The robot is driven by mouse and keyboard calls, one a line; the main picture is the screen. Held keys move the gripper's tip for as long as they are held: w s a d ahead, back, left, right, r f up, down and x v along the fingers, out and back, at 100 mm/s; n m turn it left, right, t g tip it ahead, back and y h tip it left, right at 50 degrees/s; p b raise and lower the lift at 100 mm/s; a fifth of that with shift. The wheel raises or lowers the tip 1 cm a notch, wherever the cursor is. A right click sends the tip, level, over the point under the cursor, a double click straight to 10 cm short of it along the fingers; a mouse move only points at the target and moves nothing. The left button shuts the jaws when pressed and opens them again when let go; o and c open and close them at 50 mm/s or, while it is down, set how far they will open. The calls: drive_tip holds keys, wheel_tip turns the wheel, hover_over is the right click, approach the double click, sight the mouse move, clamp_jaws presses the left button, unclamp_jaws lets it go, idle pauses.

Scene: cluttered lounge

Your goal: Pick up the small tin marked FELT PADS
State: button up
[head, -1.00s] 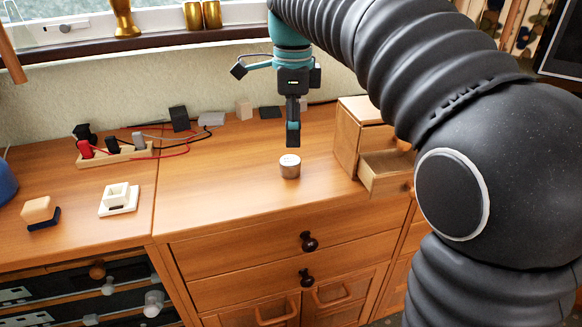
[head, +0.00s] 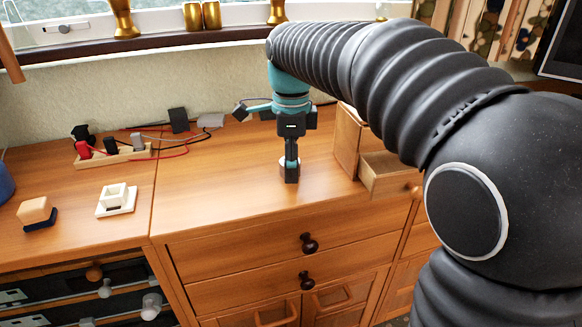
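The small box's open drawer (head: 392,178) is just right of my gripper. A power strip (head: 120,156) with plugs and cables lies at the left. The cabinet top's front middle is clear.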

drive_tip(key=c, duration=1.2)
drive_tip(key=shift+r, duration=0.1)
